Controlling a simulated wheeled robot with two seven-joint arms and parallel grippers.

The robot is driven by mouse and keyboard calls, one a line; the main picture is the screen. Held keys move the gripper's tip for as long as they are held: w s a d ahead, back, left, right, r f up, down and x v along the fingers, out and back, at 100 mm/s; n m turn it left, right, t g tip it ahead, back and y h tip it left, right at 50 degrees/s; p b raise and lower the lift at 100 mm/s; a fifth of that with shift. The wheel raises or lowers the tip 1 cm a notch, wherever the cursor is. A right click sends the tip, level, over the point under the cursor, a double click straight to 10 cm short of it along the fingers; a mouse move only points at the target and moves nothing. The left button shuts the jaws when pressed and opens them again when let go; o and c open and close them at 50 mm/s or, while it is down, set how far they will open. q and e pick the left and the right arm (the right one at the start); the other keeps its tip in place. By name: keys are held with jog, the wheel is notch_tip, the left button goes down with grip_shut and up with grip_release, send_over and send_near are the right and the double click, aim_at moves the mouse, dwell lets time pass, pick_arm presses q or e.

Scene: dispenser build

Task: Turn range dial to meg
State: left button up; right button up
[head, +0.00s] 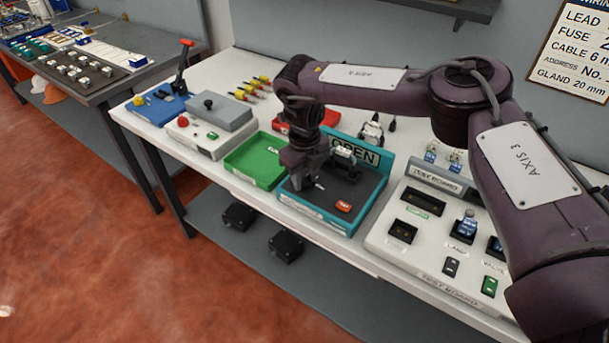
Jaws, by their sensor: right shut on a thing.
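The teal tester (347,221) stands on the white bench, with a dark top panel and a red button (344,207) at its front right. Its raised back reads OPEN (365,155). My right gripper (303,184) points down over the left part of the dark panel. It is shut on what looks like the range dial, which the gripper mostly hides. A small pale mark shows just right of the fingers. The dial's setting cannot be read. My left gripper is not in view.
A green tray (255,160) stands close left of the tester. A white test board (428,247) with switches stands to the right. A white unit (198,137) with a grey block, a blue unit (156,105) with a lever and a red tray lie farther left and behind.

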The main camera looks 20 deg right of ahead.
jog(key=shift+m, duration=0.6)
jog(key=m+p, duration=0.1)
jog(key=m, duration=0.2)
jog(key=shift+r, duration=0.1)
jog(key=m, duration=0.3)
jog(key=shift+m, duration=0.4)
jog(key=shift+w+m+p, duration=0.1)
jog(key=shift+m+p, duration=0.5)
jog(key=shift+m, duration=1.2)
jog(key=o, duration=1)
jog(key=shift+c, duration=0.2)
